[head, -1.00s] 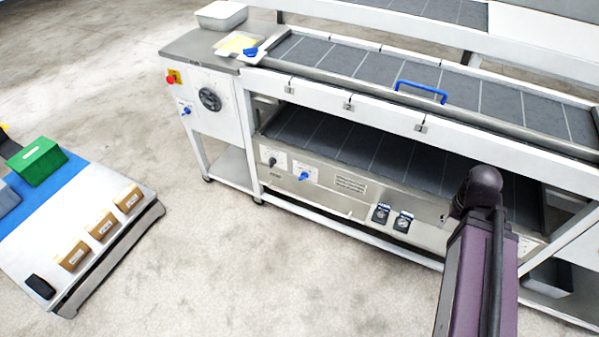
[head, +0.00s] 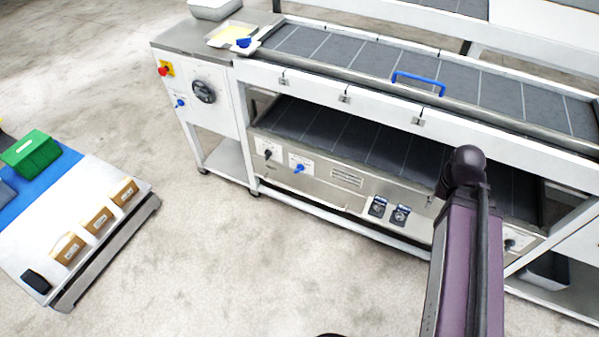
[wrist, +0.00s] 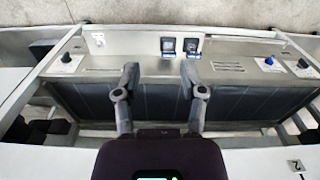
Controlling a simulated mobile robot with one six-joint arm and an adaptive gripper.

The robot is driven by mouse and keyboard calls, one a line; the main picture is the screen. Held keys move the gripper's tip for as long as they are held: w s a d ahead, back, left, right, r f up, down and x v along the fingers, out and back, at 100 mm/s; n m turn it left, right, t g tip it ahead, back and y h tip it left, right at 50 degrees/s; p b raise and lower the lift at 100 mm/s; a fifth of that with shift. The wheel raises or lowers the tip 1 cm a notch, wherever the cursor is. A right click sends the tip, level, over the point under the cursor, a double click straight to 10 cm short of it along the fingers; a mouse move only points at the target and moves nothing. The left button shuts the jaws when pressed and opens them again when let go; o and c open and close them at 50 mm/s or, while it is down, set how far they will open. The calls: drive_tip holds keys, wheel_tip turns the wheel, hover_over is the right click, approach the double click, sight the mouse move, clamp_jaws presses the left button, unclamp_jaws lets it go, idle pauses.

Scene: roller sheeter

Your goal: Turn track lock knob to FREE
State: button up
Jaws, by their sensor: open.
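The lower front panel of the sheeter carries a blue knob (head: 299,168) and, left of it, a black knob (head: 267,154), each on a white label plate. Another black knob (head: 510,244) sits at the panel's right end, partly beside my arm. A further blue knob (head: 180,103) is on the left cabinet. The labels are too small to read, so I cannot tell which is the track lock knob. In the wrist view the blue knob (wrist: 269,61) and a black knob (wrist: 303,64) are at right, another black knob at left. My gripper (wrist: 159,73) is open and empty, apart from all knobs.
Two dark gauge-like units (head: 388,210) sit mid-panel. A blue handle (head: 418,84) and a red stop button (head: 163,70) are higher up. A cart (head: 95,220) with boxes and a green bin stands at left. The floor between cart and machine is clear.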

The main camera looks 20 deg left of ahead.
drive_tip(key=w+a+f+t+y+b, duration=0.1)
drive_tip(key=w+a+f+t+b, duration=0.1)
drive_tip(key=w+a+f+b, duration=0.6)
drive_tip(key=m+t+y+b, duration=0.35)
drive_tip(key=y+b, duration=0.35)
drive_tip(key=b, duration=2.5)
approach(300, 171)
drive_tip(key=shift+s+d+r+n, duration=0.35)
drive_tip(key=shift+s+d+r, duration=0.3)
drive_tip(key=shift+d+r, duration=0.15)
drive_tip(key=shift+w+f+b, duration=0.1)
drive_tip(key=shift+f+b, duration=0.05)
drive_tip(key=shift+b, duration=0.15)
drive_tip(key=b+x, duration=0.7)
drive_tip(key=x, duration=0.4)
drive_tip(key=shift+w+a+f+b, duration=0.1)
drive_tip(key=shift+w+b, duration=0.05)
drive_tip(key=shift+b, duration=0.15)
drive_tip(key=shift+b+x, duration=0.65)
drive_tip(key=shift+x, duration=0.45)
clamp_jaws()
